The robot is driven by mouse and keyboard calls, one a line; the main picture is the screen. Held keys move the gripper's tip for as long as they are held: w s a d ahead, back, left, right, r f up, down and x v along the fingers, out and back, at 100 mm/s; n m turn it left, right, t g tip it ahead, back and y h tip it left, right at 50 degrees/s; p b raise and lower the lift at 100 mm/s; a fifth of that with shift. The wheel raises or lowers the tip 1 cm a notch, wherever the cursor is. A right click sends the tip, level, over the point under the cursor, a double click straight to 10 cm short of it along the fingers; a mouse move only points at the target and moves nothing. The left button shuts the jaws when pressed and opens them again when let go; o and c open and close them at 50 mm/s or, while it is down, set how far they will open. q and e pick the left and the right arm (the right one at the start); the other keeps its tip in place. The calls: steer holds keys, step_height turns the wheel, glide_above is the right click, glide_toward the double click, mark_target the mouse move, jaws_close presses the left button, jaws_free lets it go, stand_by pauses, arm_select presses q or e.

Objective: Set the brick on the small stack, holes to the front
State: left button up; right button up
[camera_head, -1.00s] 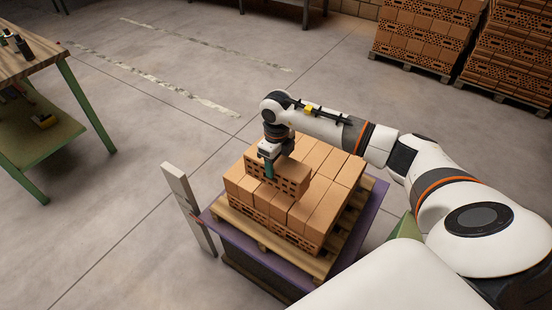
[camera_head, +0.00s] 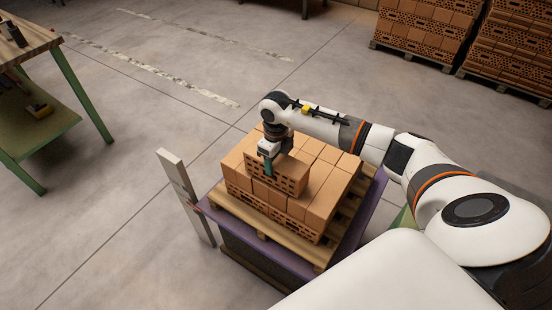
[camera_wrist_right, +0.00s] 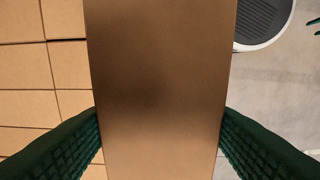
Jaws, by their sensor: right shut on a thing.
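My right gripper (camera_head: 267,166) is shut on an orange brick (camera_head: 290,182), with one dark green finger showing on its near side. The brick is level above the small stack (camera_head: 323,203), near its middle-left part. I cannot tell whether it touches the bricks below. Its long side with holes faces the camera. In the right wrist view the brick's plain top (camera_wrist_right: 160,85) fills the middle, between the two green ribbed fingers (camera_wrist_right: 160,140). The stack lies on a wooden pallet (camera_head: 262,226) on a purple platform (camera_head: 280,250). My left gripper is out of view.
An upright grey post (camera_head: 186,195) stands close to the platform's left corner. A green-legged workbench (camera_head: 84,98) is at the left. Tall brick pallets (camera_head: 425,40) stand at the back right. The floor between is clear.

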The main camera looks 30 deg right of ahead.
steer(key=shift+f+b, duration=0.45)
steer(key=shift+b, duration=0.05)
stand_by(0.3)
steer(key=o, duration=1.8)
steer(key=shift+s+f, duration=0.1)
step_height(320, 180, up, 12)
steer(key=shift+r+b, duration=0.15)
steer(key=shift+b, duration=0.95)
